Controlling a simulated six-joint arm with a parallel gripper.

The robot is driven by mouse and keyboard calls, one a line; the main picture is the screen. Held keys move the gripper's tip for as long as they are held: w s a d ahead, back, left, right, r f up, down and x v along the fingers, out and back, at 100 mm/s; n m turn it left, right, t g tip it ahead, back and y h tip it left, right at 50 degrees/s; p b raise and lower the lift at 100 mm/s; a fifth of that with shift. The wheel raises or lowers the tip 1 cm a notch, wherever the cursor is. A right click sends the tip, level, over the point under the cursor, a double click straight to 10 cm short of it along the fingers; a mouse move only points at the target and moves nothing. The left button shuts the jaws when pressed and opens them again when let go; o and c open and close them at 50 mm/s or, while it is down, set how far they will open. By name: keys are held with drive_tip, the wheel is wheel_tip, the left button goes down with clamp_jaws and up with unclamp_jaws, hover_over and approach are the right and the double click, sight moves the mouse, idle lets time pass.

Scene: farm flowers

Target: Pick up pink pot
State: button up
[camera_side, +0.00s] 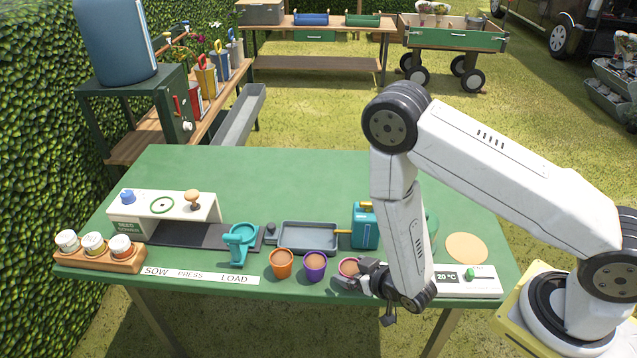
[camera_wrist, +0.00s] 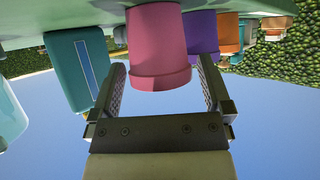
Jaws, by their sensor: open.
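The pink pot (camera_side: 347,265) stands on the green table near the front edge, right of the purple pot, partly hidden by my gripper. In the wrist view the pink pot (camera_wrist: 158,40) appears upside down, with its rim between my two fingers. My gripper (camera_side: 362,274) is at the pot's right side in the side view. In the wrist view my gripper (camera_wrist: 160,74) is open, with a narrow gap visible on each side of the rim. I cannot tell how far the fingers reach around the pot.
A purple pot (camera_side: 315,267) and an orange pot (camera_side: 281,265) stand in a row to the left. A teal box (camera_side: 365,226) and a grey tray (camera_side: 308,237) are behind. A white panel reading 20 °C (camera_side: 481,285) lies to the right. The table's back middle is clear.

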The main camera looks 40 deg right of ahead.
sight(353, 274)
idle(0.4)
drive_tip(key=c, duration=1.1)
drive_tip(key=shift+r, duration=0.2)
drive_tip(key=shift+r, duration=4.8)
